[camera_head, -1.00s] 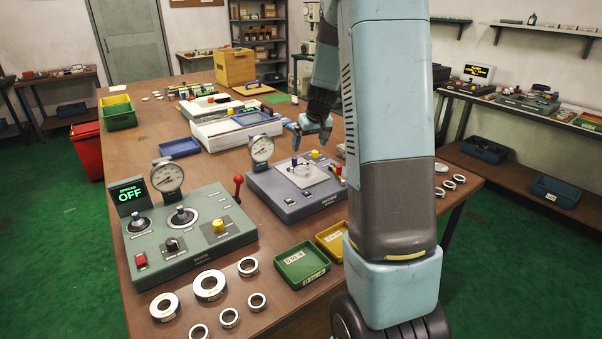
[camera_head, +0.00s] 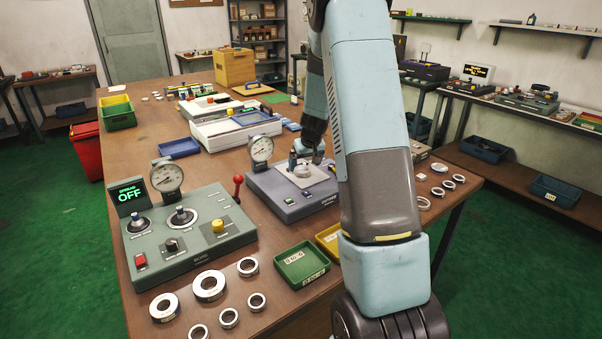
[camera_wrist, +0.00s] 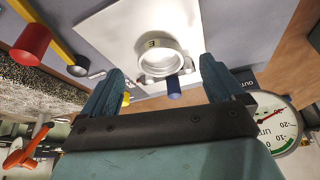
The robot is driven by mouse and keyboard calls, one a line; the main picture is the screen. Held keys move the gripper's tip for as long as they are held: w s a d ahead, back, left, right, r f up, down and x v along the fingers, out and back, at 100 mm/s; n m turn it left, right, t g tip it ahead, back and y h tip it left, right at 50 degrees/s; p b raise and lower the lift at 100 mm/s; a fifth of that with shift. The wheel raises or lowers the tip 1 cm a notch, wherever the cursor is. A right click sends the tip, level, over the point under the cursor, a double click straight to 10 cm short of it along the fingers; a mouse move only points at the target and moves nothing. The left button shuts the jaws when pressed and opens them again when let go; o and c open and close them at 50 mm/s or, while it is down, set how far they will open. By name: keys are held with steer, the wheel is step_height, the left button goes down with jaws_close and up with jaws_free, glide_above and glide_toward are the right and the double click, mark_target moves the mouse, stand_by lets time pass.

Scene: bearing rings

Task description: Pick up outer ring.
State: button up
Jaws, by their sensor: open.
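A pale metal ring (camera_wrist: 160,58) sits on the light square plate (camera_wrist: 110,40) of the blue-grey gauge station (camera_head: 290,205). I take it for the outer ring. In the head view the ring (camera_head: 302,171) shows small, partly covered by my gripper. My gripper (camera_wrist: 165,80) is open, its two blue fingers spread wide on either side of the ring's near edge in the wrist view. Nothing is held between them. In the head view my gripper (camera_head: 306,155) is just above the plate, and its fingertips are hard to make out.
A dial gauge (camera_head: 261,149) stands at the station's left back corner and shows close by in the wrist view (camera_wrist: 275,120). The green-grey spread station (camera_head: 188,240), several loose rings (camera_head: 209,286), a green tray (camera_head: 302,264) and a yellow tray (camera_head: 328,238) are nearby.

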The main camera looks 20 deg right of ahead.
mark_target(303, 170)
steer(key=x, duration=0.3)
steer(key=shift+s, duration=0.1)
steer(key=shift+c, duration=0.3)
steer(key=c, duration=1.2)
steer(key=shift+c, duration=0.2)
steer(key=shift+r, duration=0.15)
